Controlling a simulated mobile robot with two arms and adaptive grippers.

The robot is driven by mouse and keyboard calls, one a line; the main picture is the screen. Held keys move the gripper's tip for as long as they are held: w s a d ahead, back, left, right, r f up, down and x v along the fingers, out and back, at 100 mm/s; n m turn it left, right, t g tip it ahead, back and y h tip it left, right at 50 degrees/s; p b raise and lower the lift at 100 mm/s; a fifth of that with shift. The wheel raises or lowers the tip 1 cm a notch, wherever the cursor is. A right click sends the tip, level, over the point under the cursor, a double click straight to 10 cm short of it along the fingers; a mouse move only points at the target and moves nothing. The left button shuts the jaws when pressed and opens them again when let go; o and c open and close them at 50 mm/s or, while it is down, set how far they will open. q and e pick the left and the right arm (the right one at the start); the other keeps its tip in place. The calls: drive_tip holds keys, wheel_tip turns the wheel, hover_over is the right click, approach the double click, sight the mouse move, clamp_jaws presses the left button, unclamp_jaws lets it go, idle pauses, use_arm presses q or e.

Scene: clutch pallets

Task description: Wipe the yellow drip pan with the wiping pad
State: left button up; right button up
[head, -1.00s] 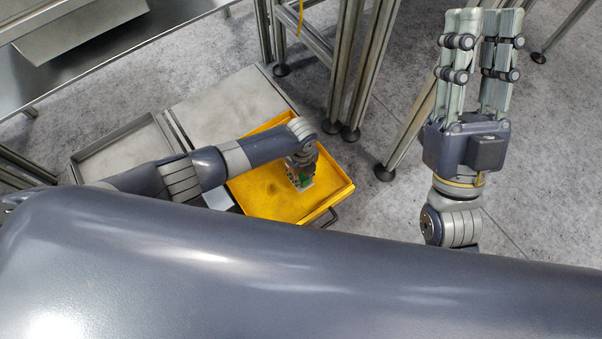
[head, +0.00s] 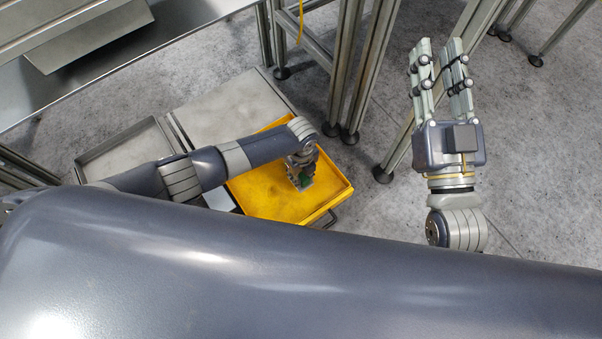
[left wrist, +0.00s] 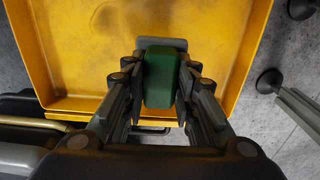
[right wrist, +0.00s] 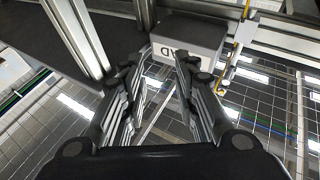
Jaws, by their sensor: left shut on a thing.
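The yellow drip pan (head: 262,195) lies low near the floor, in the middle of the head view. It fills much of the left wrist view (left wrist: 90,60), with brownish smudges on its floor and along its edges. My left gripper (head: 302,170) is over the right part of the pan. It is shut on the wiping pad, a green block (left wrist: 160,80) with a grey plate at its far end. The pad is at the pan's surface; I cannot tell whether it touches. My right gripper (head: 438,50) is open and empty, up in the air to the right.
A grey metal tray (head: 95,168) and a flat grey plate (head: 235,100) lie beside the pan. Metal frame legs (head: 345,75) stand just behind it. A grey box (right wrist: 190,35) shows beyond the right gripper.

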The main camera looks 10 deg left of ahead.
drive_tip(key=shift+w+f, duration=0.1)
drive_tip(key=shift+f, duration=0.1)
use_arm(q)
drive_tip(key=shift+r, duration=0.1)
use_arm(e)
drive_tip(key=shift+h, duration=0.3)
